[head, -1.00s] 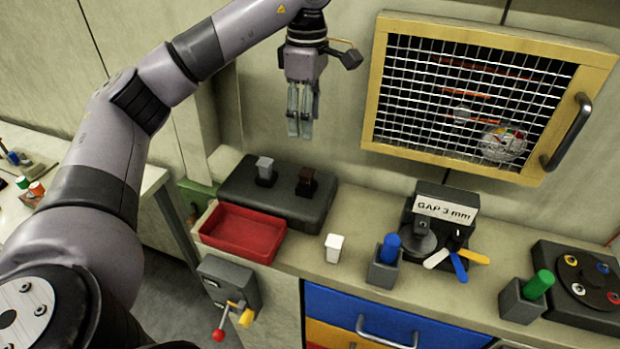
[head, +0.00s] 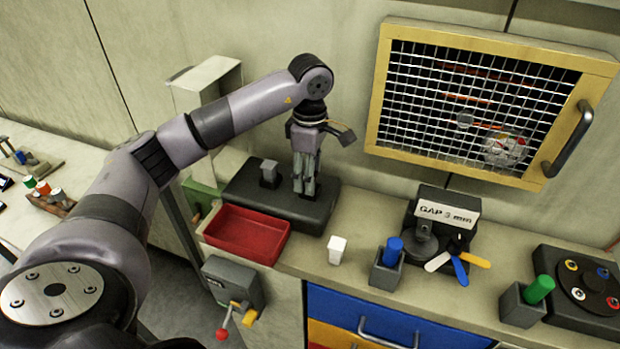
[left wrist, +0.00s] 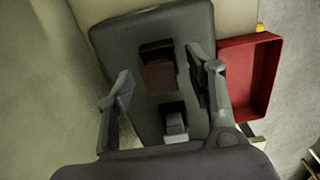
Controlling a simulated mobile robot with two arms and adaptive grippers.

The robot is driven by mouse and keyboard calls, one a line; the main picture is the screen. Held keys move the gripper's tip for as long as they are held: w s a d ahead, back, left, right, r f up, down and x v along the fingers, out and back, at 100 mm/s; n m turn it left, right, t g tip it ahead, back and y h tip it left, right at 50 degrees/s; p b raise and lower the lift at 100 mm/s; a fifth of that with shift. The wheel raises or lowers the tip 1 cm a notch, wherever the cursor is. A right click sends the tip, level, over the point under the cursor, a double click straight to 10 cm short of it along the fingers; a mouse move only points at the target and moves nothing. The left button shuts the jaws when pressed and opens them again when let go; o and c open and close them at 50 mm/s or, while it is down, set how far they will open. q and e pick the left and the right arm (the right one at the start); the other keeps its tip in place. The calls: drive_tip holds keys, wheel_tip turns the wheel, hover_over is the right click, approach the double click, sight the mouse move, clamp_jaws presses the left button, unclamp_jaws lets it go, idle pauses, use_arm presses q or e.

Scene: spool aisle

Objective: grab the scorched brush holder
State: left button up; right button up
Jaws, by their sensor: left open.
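The brush holder with a dark reddish-brown, scorched look shows in the left wrist view (left wrist: 158,74), standing on the dark grey block (left wrist: 105,40). My left gripper (head: 304,188) points down at the right part of the block and hides the brown holder in the head view. In the left wrist view its open fingers (left wrist: 162,80) lie either side of the brown holder. Contact cannot be told. My right gripper is out of view.
A red tray (head: 245,256) sits in front of the block. A white block (head: 337,249), a blue-handled part in a grey holder (head: 385,275) and a gap gauge stand (head: 445,210) are to the right. A mesh-fronted cabinet (head: 375,100) hangs on the wall.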

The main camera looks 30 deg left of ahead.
use_arm(q)
drive_tip(key=shift+f, duration=0.45)
clamp_jaws()
idle(0.3)
